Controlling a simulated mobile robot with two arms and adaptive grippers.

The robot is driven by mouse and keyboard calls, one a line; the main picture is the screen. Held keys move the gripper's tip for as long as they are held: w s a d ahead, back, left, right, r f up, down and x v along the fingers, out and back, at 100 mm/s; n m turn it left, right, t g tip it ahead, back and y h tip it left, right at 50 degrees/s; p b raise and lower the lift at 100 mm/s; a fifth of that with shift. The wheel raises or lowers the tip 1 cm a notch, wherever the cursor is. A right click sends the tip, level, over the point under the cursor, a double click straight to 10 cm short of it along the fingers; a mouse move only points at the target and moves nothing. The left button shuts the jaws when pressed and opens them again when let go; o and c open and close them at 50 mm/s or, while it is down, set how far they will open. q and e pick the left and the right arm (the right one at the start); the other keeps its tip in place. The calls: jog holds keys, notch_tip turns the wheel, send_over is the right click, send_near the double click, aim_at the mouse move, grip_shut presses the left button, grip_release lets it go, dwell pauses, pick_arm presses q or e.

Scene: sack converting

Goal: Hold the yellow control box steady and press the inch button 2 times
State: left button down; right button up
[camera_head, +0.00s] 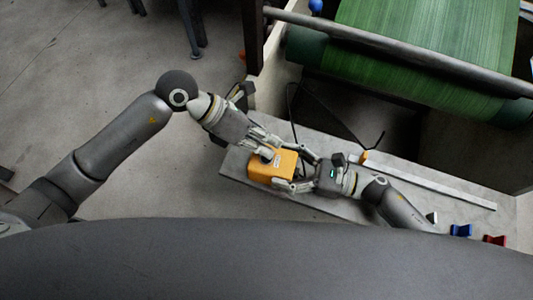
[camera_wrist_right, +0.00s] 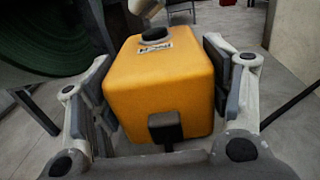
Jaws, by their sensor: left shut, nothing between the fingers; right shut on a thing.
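The yellow control box (camera_head: 272,170) is above the grey bench in the head view. My right gripper (camera_head: 293,169) is shut on it, one finger on each side. In the right wrist view the box (camera_wrist_right: 160,88) sits between the pads, with a black round button (camera_wrist_right: 154,34) and a label reading INCH (camera_wrist_right: 154,48) on one face. My left gripper (camera_head: 266,153) is shut and empty, its tips at the box. Its tip (camera_wrist_right: 146,9) shows at the top of the right wrist view, close to the button; I cannot tell whether they touch.
The grey bench (camera_head: 330,205) lies under the box. A black cable (camera_head: 291,108) loops behind it. A green roll (camera_head: 420,45) and a metal bar (camera_head: 390,45) stand beyond. A blue clip (camera_head: 461,230) and a red clip (camera_head: 494,239) lie at right. Open floor is at left.

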pick_arm(q)
jog(key=shift+r, duration=2.6)
pick_arm(e)
jog(key=o, duration=1.2)
jog(key=shift+o, duration=0.2)
jog(key=shift+d, duration=0.15)
